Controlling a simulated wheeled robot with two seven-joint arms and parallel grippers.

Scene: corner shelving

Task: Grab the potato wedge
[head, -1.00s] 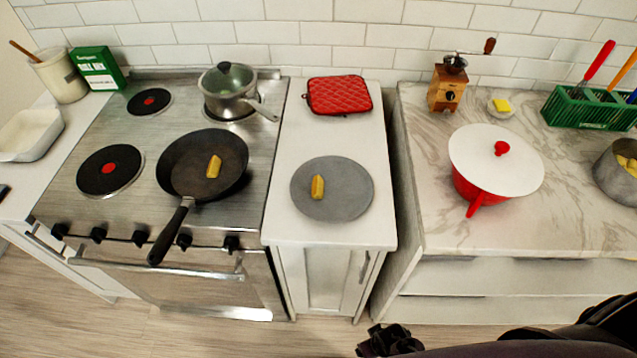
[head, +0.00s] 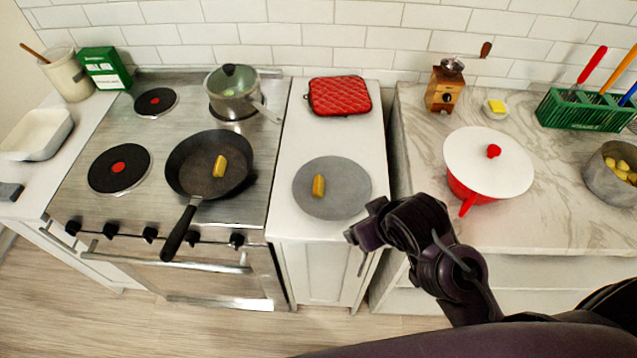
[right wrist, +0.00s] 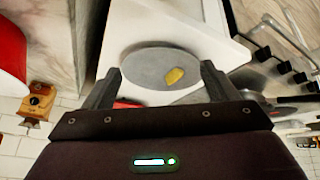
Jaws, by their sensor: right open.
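One potato wedge (head: 318,186) lies on a round grey plate (head: 347,203) on the white counter between the stove and the marble counter. Another wedge (head: 219,167) lies in a black frying pan (head: 193,178) on the stove. My right gripper (head: 360,238) is in front of and to the right of the plate, near the counter's front edge. In the right wrist view my right gripper (right wrist: 160,88) is open and empty, with the plate (right wrist: 143,65) and its wedge (right wrist: 174,76) seen beyond and between the fingers. My left gripper is not in view.
A red quilted mat (head: 340,96) lies behind the plate. A steel saucepan (head: 233,103) stands at the stove's back. A red pot with a white lid (head: 480,160) stands on the marble counter, close behind my right arm. The space around the plate is clear.

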